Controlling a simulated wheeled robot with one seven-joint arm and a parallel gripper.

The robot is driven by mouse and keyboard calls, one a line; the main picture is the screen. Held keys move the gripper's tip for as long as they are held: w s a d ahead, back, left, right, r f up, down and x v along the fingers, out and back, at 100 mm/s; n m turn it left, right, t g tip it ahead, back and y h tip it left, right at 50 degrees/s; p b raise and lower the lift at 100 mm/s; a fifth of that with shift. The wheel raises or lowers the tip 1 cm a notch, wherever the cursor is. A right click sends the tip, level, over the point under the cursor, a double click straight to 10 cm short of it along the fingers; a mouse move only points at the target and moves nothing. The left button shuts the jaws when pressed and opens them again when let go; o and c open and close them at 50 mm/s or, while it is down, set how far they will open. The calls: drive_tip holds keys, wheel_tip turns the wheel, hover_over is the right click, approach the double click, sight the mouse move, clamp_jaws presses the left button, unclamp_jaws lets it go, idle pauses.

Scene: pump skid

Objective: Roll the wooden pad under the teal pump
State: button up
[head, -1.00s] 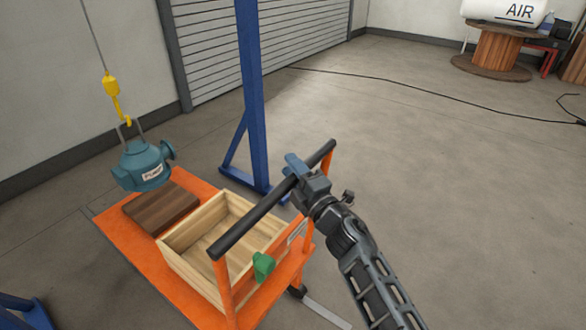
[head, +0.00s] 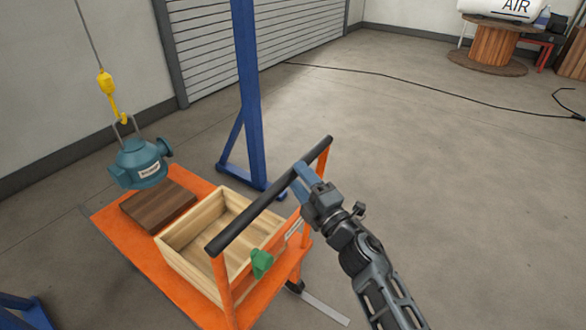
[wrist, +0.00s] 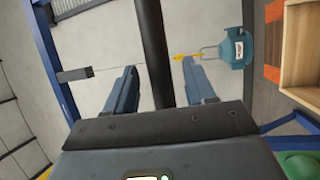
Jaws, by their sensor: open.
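The wooden pad (head: 158,207) is a flat brown block on the deck of an orange cart (head: 120,236). The teal pump (head: 139,165) hangs from a yellow hook (head: 107,84). It overlaps the pad's far left edge in the head view; its height above the deck is hard to judge. My gripper (head: 299,178) is at the cart's black push bar (head: 262,202), toward its right end. In the wrist view the bar (wrist: 153,50) runs between my two open fingers (wrist: 159,68), with gaps on both sides. The pump (wrist: 234,50) also shows there.
An open wooden crate (head: 182,264) sits on the cart next to the pad, with a green object (head: 261,263) at its near side. A blue post (head: 247,90) with a braced foot stands just behind the cart. A black cable crosses the floor. The floor to the right is clear.

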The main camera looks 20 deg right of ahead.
drive_tip(key=shift+v, duration=1.4)
drive_tip(key=s+a+f+m+g+h, duration=0.15)
drive_tip(key=s+m, duration=0.35)
drive_tip(key=s, duration=0.7)
drive_tip(key=s+f+m+t+h, duration=0.1)
drive_tip(key=s+f+m, duration=0.25)
drive_tip(key=s, duration=0.75)
drive_tip(key=s+d+r+m+g+h, duration=0.1)
drive_tip(key=s+r+m, duration=0.4)
drive_tip(key=s, duration=0.7)
drive_tip(key=s+d+r+m+g+h, duration=0.1)
drive_tip(key=s+r+m+g, duration=0.2)
drive_tip(key=s, duration=0.8)
wheel_tip(320, 180, up, 2)
drive_tip(key=m, duration=0.3)
drive_tip(key=shift+s+d+r, duration=0.25)
drive_tip(key=shift+s, duration=0.1)
